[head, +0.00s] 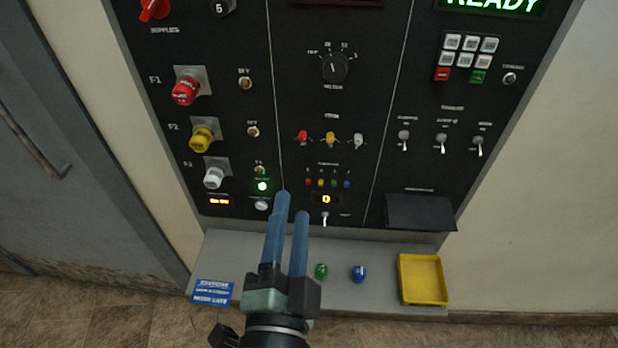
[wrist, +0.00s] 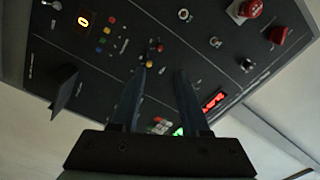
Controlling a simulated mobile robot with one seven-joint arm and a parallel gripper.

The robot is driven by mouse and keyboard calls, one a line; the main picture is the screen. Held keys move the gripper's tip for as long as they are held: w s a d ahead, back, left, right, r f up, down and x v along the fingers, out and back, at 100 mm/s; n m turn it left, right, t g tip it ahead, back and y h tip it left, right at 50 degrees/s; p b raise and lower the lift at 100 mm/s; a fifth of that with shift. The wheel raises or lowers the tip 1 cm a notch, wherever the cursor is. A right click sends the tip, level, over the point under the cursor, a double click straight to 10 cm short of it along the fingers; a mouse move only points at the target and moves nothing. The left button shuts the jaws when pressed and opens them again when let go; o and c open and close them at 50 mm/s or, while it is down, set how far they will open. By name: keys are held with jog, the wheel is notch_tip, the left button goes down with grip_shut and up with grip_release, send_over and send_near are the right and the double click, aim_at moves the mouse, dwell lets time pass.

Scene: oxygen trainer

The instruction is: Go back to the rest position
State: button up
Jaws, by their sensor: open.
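My gripper (head: 291,215) is in front of the lower part of the black control panel (head: 300,100) in the head view. Its two blue fingers are apart, with nothing visible between them. In the wrist view the gripper (wrist: 160,85) also shows its fingers spread and empty, with the panel beyond them. I cannot tell the exact gap between the fingertips and the panel.
A grey shelf (head: 240,262) below the panel holds a green ball (head: 321,271), a blue ball (head: 358,273), a yellow tray (head: 422,279) and a blue card (head: 213,293). Red, yellow and white knobs, toggle switches and a dark flap (head: 420,212) stick out from the panel.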

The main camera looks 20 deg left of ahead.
jog(key=w+d+r+n+t+h, duration=0.1)
jog(key=w+d+r+n+t, duration=0.1)
jog(key=r, duration=0.4)
jog(key=w+d+r+n+t, duration=0.1)
jog(key=w+r, duration=0.2)
jog(key=r, duration=0.3)
jog(key=s+d+r+n+t+h, duration=0.1)
jog(key=d+r+n+t, duration=0.1)
jog(key=r, duration=0.7)
jog(key=s+d+r+n+t+h, duration=0.2)
jog(key=d+r, duration=0.2)
jog(key=r, duration=0.5)
jog(key=s+d+r+n+t+h, duration=0.1)
jog(key=d+r+t, duration=0.2)
jog(key=r, duration=0.6)
jog(key=shift+s+d+n, duration=0.3)
jog(key=shift+n, duration=0.1)
jog(key=shift+f, duration=0.1)
